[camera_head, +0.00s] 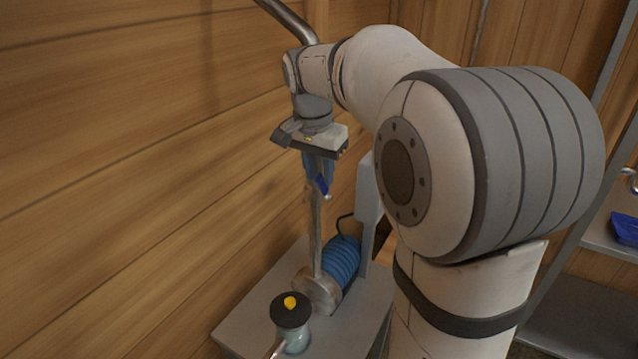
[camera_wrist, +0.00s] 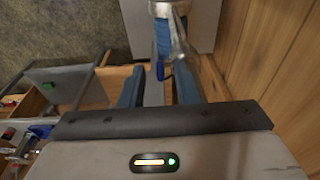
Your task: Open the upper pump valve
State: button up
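The upper pump valve has a small blue lever (camera_head: 322,186) on the upright metal pipe (camera_head: 315,235) above the pump. In the wrist view the blue lever (camera_wrist: 160,71) shows beside the metal pipe (camera_wrist: 178,38), between my two blue fingers. My gripper (camera_head: 318,172) points down at the top of the pipe; its fingers (camera_wrist: 160,85) are spread apart in the wrist view, with gaps around the lever. I cannot tell whether either finger touches it. The fingers partly hide the valve body in the head view.
The pump has a ribbed blue motor (camera_head: 343,262) and stands on a grey stand (camera_head: 240,318). A black round cap with a yellow mark (camera_head: 291,309) is at the front. The wooden wall (camera_head: 120,150) is close on the left. A shelf (camera_head: 600,238) stands on the right.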

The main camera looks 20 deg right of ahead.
jog(key=shift+s+a+r, duration=0.1)
jog(key=shift+a+r, duration=0.05)
jog(key=shift+r, duration=0.9)
jog(key=shift+s+a+r, duration=0.1)
jog(key=shift+r, duration=0.9)
